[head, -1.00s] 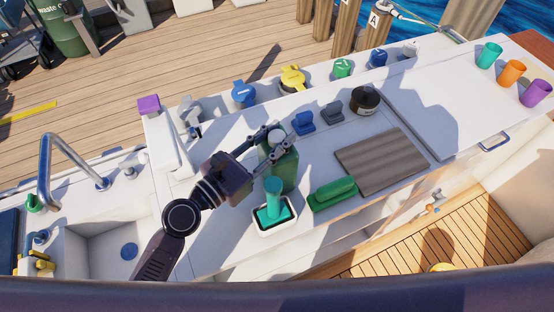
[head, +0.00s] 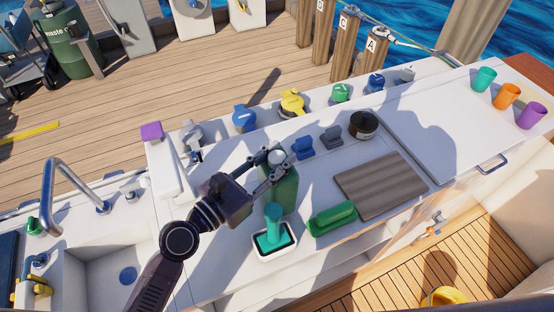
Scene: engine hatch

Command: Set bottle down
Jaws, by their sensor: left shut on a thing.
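The green bottle (head: 284,192) with a pale grey cap (head: 277,156) stands upright at the white counter (head: 232,262), behind a teal-handled brush in a white holder. My left gripper (head: 280,166) reaches in from the left and is shut on the bottle near its top, just below the cap. The brush and its holder hide part of the bottle's lower side, so I cannot tell whether its base touches the counter. My right gripper is not in view.
The teal brush (head: 273,226) in its white holder is close in front of the bottle. A green scrubber (head: 332,218), a wooden board (head: 381,186), blue and grey clips and a dark round tin (head: 363,125) lie to the right. The sink (head: 112,262) is at left.

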